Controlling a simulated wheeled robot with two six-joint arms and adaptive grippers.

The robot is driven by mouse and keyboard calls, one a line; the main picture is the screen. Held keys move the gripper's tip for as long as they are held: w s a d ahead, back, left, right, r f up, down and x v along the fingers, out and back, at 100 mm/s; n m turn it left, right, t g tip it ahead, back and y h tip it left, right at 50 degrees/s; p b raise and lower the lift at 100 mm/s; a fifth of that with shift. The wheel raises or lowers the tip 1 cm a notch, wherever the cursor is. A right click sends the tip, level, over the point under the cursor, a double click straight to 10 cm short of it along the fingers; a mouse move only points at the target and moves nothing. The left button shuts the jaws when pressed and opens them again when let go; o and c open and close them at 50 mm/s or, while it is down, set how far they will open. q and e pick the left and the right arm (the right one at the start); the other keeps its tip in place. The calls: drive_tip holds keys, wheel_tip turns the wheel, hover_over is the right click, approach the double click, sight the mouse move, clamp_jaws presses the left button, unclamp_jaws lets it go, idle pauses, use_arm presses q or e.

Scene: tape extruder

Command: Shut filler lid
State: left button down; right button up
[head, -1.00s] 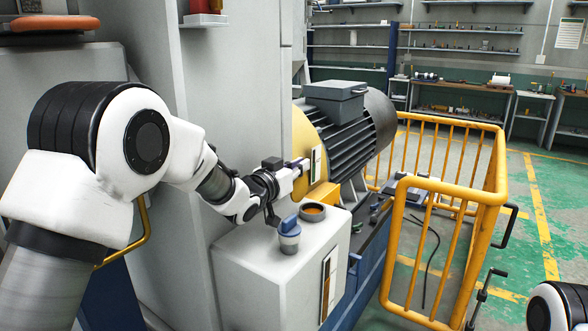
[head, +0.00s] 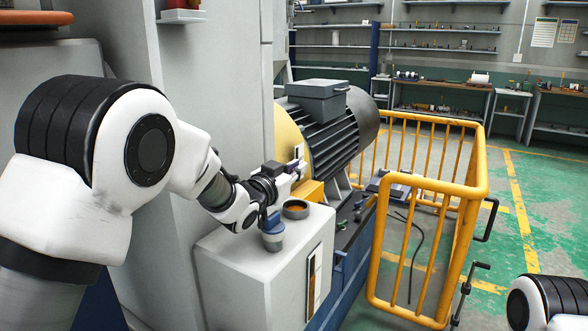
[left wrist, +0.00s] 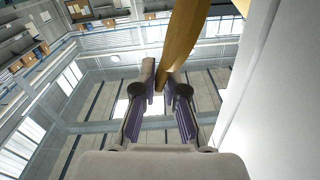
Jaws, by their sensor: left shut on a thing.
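The filler opening (head: 295,208) is a round dark collar with orange inside, on top of a pale grey box. It stands uncovered. Left of it, a blue-topped cap (head: 272,227) stands on the same box, partly behind my left wrist; I cannot tell whether it is the filler lid. My left gripper (head: 299,168) is above and behind the opening, close to the motor's yellow flange. In the left wrist view its purple-padded fingers (left wrist: 164,82) are nearly together, with a yellow strip at their tips. What they hold is not clear. My right gripper is not in view.
A grey motor (head: 335,125) with a yellow flange stands right behind the box. A yellow railed guard (head: 425,240) with black crank handles stands to the right. A tall grey cabinet wall (head: 215,100) is close on the left. Green floor is clear beyond the guard.

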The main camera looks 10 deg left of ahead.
use_arm(q)
drive_tip(key=shift+f, duration=0.15)
drive_tip(key=c, duration=1.3)
unclamp_jaws()
drive_tip(key=v, duration=1.2)
drive_tip(key=shift+d, duration=0.1)
